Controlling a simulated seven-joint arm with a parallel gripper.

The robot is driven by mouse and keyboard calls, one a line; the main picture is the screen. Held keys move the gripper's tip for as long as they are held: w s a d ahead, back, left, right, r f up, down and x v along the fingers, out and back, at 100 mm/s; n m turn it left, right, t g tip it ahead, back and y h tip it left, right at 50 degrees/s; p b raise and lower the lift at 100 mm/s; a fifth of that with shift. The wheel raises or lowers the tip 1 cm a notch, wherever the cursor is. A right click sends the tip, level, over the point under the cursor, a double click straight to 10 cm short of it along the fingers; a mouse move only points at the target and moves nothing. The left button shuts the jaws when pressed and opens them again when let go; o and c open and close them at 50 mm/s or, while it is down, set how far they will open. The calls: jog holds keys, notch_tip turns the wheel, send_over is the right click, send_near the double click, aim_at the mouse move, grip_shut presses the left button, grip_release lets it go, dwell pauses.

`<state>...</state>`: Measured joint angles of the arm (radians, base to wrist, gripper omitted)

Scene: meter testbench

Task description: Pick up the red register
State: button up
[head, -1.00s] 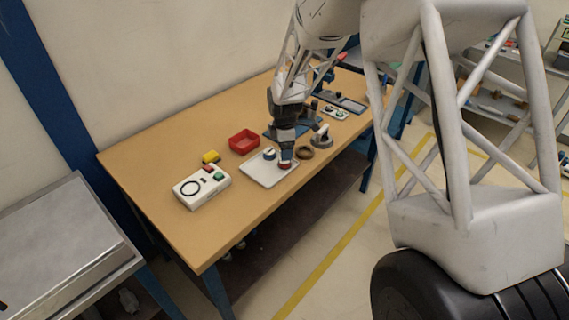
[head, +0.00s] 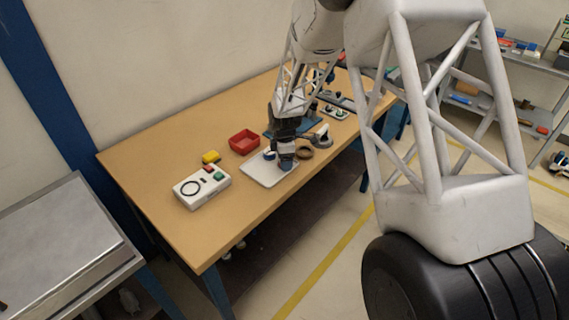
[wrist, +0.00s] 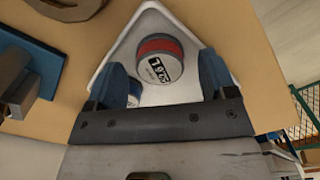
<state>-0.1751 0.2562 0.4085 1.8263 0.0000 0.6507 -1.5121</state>
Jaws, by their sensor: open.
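The red register (wrist: 160,60) is a short round piece with a red band and a white body with a black-and-white label. In the wrist view it sits on the white tray (wrist: 178,95), beyond and between my gripper's fingertips. My gripper (wrist: 163,75) is open, with a blue finger to each side and nothing clasped. In the head view my gripper (head: 286,160) is low over the right part of the tray (head: 258,176) and hides the red register. A second round white-and-blue piece (head: 268,155) is on the tray; the left finger partly covers it in the wrist view (wrist: 134,94).
A brown ring (head: 305,153) and a grey lever-like part (head: 322,137) stand right of the tray. The wooden bench (head: 150,165) is bare farther left.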

jog(key=shift+f, duration=0.15)
dwell(0.4)
jog(key=c, duration=1)
notch_tip(320, 180, up, 2)
jog(key=shift+s+r, duration=0.25)
jog(key=shift+r, duration=0.6)
jog(key=s+d+r, duration=0.1)
jog(key=s+d, duration=0.1)
jog(key=s, duration=1.3)
jog(key=shift+s+d+r, duration=0.15)
jog(key=shift+d, duration=0.25)
